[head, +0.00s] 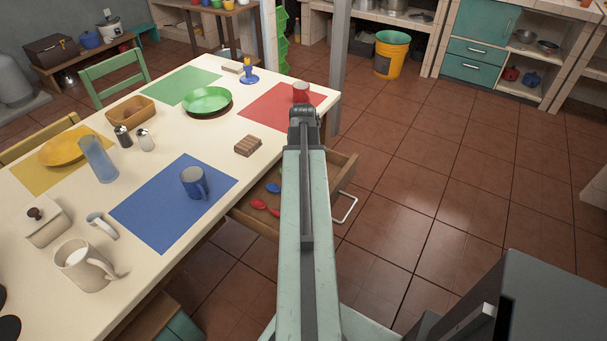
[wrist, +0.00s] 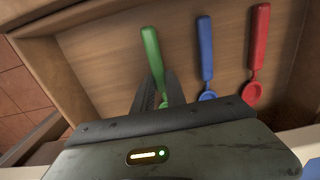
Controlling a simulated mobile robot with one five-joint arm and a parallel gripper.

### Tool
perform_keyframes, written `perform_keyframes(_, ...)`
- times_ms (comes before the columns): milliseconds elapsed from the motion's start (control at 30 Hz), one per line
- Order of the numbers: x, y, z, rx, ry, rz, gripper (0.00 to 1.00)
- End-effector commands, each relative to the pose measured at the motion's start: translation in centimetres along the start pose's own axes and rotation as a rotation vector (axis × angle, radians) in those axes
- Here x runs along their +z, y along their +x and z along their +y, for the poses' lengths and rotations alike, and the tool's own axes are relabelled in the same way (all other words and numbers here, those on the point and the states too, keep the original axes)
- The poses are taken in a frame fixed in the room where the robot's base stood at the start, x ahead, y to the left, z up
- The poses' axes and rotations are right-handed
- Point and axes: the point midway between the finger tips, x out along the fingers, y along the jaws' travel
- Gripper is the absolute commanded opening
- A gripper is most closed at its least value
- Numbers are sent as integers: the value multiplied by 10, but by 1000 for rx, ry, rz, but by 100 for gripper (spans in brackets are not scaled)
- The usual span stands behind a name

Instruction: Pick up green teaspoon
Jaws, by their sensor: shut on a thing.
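The green teaspoon (wrist: 151,52) lies in the open wooden drawer, its handle pointing up in the wrist view. My gripper (wrist: 160,92) is low in the drawer with its dark fingers closed around the lower part of the green spoon. Its bowl end is mostly hidden behind the fingers and gripper body. In the head view my arm covers the gripper and most of the drawer's inside.
A blue spoon (wrist: 205,50) and a red spoon (wrist: 258,50) lie just right of the green one. The drawer (head: 345,172) sticks out from under the white table (head: 75,212). A wooden block (head: 248,146) sits near the table edge.

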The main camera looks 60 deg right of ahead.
Motion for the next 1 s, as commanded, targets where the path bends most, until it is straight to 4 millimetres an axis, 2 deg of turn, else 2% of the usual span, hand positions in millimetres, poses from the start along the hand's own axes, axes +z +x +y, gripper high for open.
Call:
perform_keyframes(167,19,1,-34,0,0,0,0)
perform_keyframes(233,17,-21,-30,0,0,0,0)
perform_keyframes(700,17,-116,-28,0,1,0,0)
perform_keyframes(867,17,-135,-28,0,2,0,0)
perform_keyframes(1000,17,-138,-27,0,3,0,0)
